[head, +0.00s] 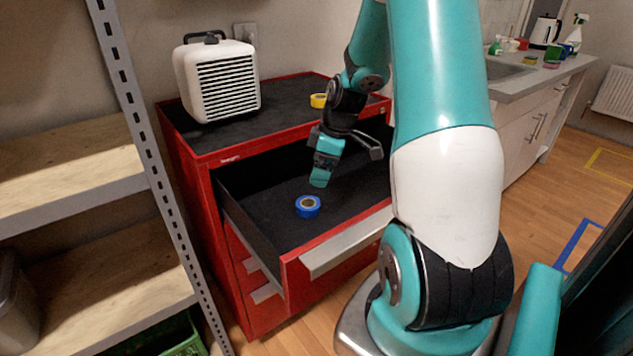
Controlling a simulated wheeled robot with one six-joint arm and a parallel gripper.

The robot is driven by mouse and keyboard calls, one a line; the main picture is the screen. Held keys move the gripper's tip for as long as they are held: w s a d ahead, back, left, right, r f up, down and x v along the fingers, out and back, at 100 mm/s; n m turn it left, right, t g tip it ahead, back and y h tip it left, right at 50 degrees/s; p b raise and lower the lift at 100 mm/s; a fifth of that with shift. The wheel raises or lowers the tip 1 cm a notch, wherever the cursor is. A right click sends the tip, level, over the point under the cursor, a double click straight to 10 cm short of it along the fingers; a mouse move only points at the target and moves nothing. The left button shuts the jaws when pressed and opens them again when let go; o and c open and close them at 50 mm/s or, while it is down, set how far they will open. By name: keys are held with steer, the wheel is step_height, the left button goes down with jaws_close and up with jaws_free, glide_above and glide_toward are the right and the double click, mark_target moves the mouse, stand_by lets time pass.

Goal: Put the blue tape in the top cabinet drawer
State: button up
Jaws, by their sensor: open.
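The blue tape (307,207) is a small roll lying flat on the black floor of the open top drawer (262,228) of the red cabinet (196,185). My gripper (346,168) is open and empty, behind and slightly right of the tape and apart from it. One teal fingertip points down over the drawer, and the other finger is spread to the right. The drawer is pulled well out, with a pale handle strip along its red front. My arm hides the drawer's right end.
A white heater (217,78) and a yellow tape roll (318,100) stand on the cabinet top. A metal shelf rack (150,150) is close on the left. A counter (545,85) with a kettle (545,31) and bottles is at the back right. Wooden floor is open on the right.

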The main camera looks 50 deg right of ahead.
steer(key=a+r+y, duration=0.1)
steer(key=a+r, duration=0.3)
steer(key=a, duration=0.6)
steer(key=a+r+y, duration=0.1)
steer(key=a+r, duration=0.4)
steer(key=a, duration=0.6)
steer(key=s+a+r+g, duration=0.2)
steer(key=s+a+r, duration=0.2)
steer(key=s+a, duration=1)
steer(key=shift+s+a+n+g+y, duration=0.3)
steer(key=shift+s+a+n+g, duration=0.1)
steer(key=shift+s, duration=0.4)
